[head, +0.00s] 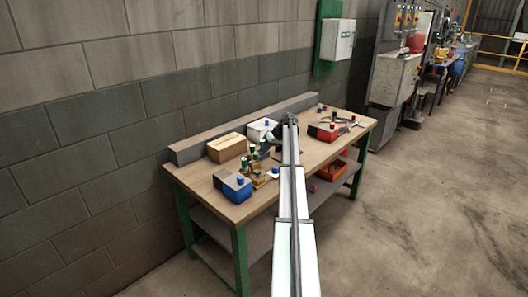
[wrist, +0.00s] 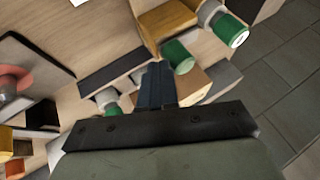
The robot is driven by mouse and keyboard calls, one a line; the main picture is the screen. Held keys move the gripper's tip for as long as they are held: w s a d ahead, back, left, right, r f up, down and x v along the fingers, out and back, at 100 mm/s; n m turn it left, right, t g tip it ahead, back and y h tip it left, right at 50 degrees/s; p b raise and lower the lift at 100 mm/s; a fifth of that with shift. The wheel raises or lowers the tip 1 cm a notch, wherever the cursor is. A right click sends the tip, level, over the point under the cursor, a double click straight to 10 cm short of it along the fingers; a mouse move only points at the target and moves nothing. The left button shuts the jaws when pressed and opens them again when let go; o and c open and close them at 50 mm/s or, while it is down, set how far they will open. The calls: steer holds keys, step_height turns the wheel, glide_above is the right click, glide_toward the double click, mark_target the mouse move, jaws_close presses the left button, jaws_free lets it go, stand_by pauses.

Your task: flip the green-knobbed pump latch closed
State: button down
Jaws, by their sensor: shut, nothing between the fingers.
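Several green-knobbed pieces show close up in the wrist view, and I cannot tell which one is the pump latch. One green knob (wrist: 178,56) is just right of and above my gripper's fingertips. A second green knob (wrist: 230,30) on a white stem is at the upper right. In the head view the knobs (head: 253,150) are small on the workbench (head: 210,191), left of my arm.
A blue box (head: 236,189) stands at the bench's front left, with a cardboard box (head: 227,147) and a white box (head: 261,129) behind. A red box (head: 323,132) and tools lie at the right. A low grey block (head: 245,128) runs along the back edge.

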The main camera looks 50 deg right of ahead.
steer(key=shift+a, duration=1.6)
steer(key=shift+d, duration=0.1)
steer(key=s+d+r, duration=0.5)
steer(key=d+r, duration=0.3)
steer(key=shift+s, duration=0.2)
